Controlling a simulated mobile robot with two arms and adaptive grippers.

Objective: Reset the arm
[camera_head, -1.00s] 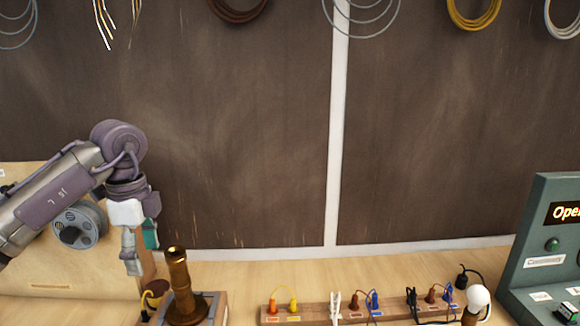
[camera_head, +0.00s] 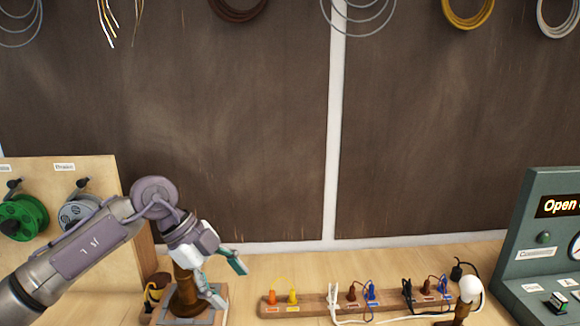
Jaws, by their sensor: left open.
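My left arm comes in from the lower left, and its gripper (camera_head: 228,284) is open, with two fingers spread apart and nothing between them. The gripper and wrist hide the upper part of that lamp base. I cannot tell whether the fingers touch it. My right gripper is not in view.
A wooden strip (camera_head: 330,302) carries several coloured plugs with cords. A white bulb (camera_head: 470,288) on a brown base stands right of it. A green-grey panel (camera_head: 530,240) stands at right. A board with spools (camera_head: 22,217) is at left. Wire coils hang above.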

